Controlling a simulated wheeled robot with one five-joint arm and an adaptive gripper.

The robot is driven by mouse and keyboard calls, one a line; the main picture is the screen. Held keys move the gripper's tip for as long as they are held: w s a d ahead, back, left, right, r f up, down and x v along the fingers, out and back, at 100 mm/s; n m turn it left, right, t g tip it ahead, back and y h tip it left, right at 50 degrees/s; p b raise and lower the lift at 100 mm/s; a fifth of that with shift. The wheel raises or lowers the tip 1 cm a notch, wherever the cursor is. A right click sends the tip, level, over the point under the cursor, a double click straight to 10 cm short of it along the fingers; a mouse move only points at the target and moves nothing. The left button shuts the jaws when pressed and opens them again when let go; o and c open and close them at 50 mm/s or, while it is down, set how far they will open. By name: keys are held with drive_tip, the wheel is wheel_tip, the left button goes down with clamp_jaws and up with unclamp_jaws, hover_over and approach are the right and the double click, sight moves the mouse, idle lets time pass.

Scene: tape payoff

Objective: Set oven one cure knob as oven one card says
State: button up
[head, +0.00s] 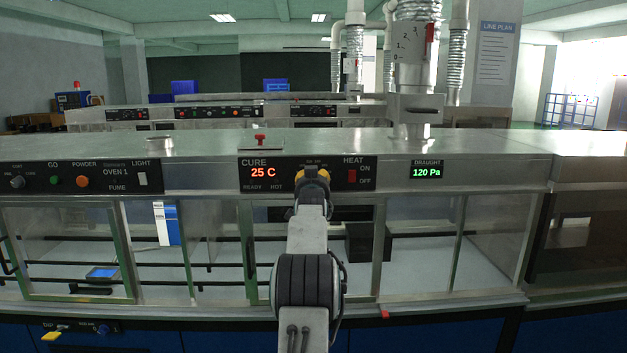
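The cure panel (250,184) of oven one is a black strip on the steel hood, with a red display (263,173) reading 25 C. Small dial marks show just above my gripper. The cure knob itself is hidden behind my gripper and arm. My gripper (313,178), dark with yellow parts, is seen from behind in front of these marks. Its fingertips are hidden, so I cannot tell whether it is open or shut, or touching the knob. A white and blue card (166,223) stands behind the glass at left; its text is too small to read. I cannot tell whether it is oven one's card.
A red heat switch (352,176) is just right of my gripper. A draught display (426,171) reads 120 Pa. The left panel (84,180), marked OVEN 1, has knobs, buttons and a light switch. A small red handle (260,139) stands on the hood. Glass sashes (408,250) front the bench.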

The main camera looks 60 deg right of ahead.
clamp_jaws()
drive_tip(key=shift+f+m+b, duration=0.15)
drive_tip(key=shift+m+b, duration=0.45)
drive_tip(key=shift+b, duration=0.35)
drive_tip(key=m, duration=0.3)
drive_tip(key=shift+r+b, duration=0.25)
drive_tip(key=shift+b, duration=0.05)
drive_tip(key=shift+m, duration=0.3)
drive_tip(key=shift+o, duration=1.5)
unclamp_jaws()
drive_tip(key=shift+w, duration=0.1)
drive_tip(key=shift+a, duration=0.15)
drive_tip(key=v, duration=1.1)
drive_tip(key=shift+s+a, duration=0.25)
drive_tip(key=shift+a, duration=0.05)
